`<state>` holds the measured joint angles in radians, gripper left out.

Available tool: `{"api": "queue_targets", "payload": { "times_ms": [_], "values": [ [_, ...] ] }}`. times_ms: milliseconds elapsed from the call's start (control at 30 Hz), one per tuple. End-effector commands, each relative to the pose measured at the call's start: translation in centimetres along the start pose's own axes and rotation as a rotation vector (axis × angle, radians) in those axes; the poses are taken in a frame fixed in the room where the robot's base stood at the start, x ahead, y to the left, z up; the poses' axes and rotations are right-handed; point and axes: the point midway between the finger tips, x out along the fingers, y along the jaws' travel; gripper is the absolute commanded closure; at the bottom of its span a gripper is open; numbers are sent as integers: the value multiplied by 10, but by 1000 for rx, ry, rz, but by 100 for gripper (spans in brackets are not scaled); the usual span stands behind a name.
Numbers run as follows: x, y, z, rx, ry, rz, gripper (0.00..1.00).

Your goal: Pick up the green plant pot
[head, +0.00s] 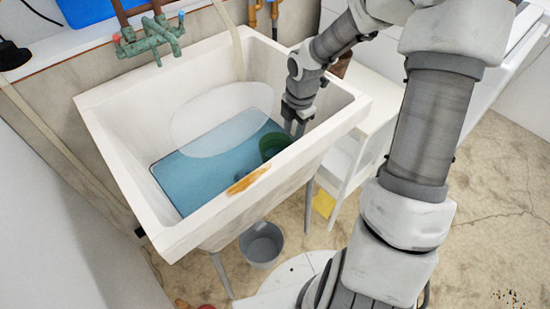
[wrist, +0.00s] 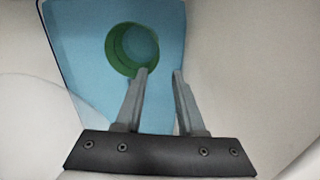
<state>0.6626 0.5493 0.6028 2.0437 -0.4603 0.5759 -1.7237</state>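The green plant pot (head: 272,147) stands in the white utility sink (head: 133,177), on a blue surface (head: 205,165) at the sink's bottom, near its right front wall. In the wrist view the round green pot (wrist: 117,55) shows its rim and inside from above. My gripper (head: 294,130) reaches down into the sink just right of the pot. In the wrist view its two fingers (wrist: 161,72) are apart, with nothing between them. The left fingertip overlaps the pot's lower right rim in the picture; I cannot tell whether they touch.
The sink's front rim, with an orange-brown patch (head: 249,180), and its right wall stand close around my gripper. A green tap (head: 150,38) is at the back. A grey bucket (head: 262,244) stands on the floor below. A white side table (head: 352,155) is right of the sink.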

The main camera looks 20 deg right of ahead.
Motion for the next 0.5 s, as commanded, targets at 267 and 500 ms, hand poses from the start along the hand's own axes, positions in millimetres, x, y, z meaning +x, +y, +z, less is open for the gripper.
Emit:
{"api": "queue_targets", "payload": {
  "times_ms": [267,500],
  "values": [
    [47,-1,-1,-19,8,0,62],
    [99,0,-1,-16,6,0,62]
  ]
}}
